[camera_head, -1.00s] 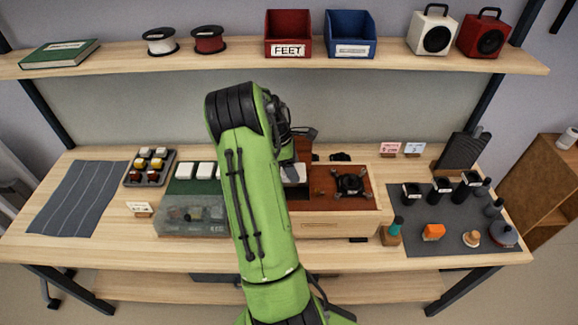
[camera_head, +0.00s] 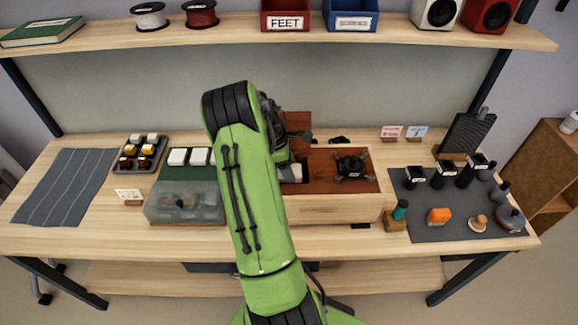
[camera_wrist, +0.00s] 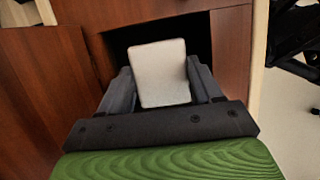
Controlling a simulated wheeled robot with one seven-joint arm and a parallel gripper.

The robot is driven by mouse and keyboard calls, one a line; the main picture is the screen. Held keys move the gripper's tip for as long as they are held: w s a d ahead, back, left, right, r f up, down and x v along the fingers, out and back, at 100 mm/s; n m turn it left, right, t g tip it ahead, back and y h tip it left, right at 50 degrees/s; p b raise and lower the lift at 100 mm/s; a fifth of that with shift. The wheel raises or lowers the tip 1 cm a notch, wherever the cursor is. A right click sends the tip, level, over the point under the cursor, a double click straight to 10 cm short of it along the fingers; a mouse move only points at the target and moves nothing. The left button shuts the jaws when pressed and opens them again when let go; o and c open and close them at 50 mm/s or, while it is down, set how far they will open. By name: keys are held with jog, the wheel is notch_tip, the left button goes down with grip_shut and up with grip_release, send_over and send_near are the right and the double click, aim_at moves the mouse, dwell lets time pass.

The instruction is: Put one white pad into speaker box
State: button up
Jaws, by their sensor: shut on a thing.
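The speaker box is a light wooden box (camera_head: 330,208) with a red-brown inside, lying on the table in the head view. My gripper (camera_wrist: 161,72) is shut on a white pad (camera_wrist: 160,74), with a dark finger on each side of it. The pad is over or partly in a dark rectangular opening (camera_wrist: 118,44) between red-brown wooden walls; its exact depth cannot be told. In the head view the pad (camera_head: 290,173) shows just right of my green arm, which hides most of my gripper and the box's left part. More white pads (camera_head: 178,157) sit on a green case left of my arm.
A black round part on a frame (camera_head: 350,166) sits in the box's right side. A dark mat (camera_head: 455,225) with tools and bottles lies at the right. A tray of small blocks (camera_head: 139,154) and a grey striped mat (camera_head: 65,187) are at the left.

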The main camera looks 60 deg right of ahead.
jog(key=o, duration=1.1)
jog(key=p+v, duration=0.2)
jog(key=v, duration=1.4)
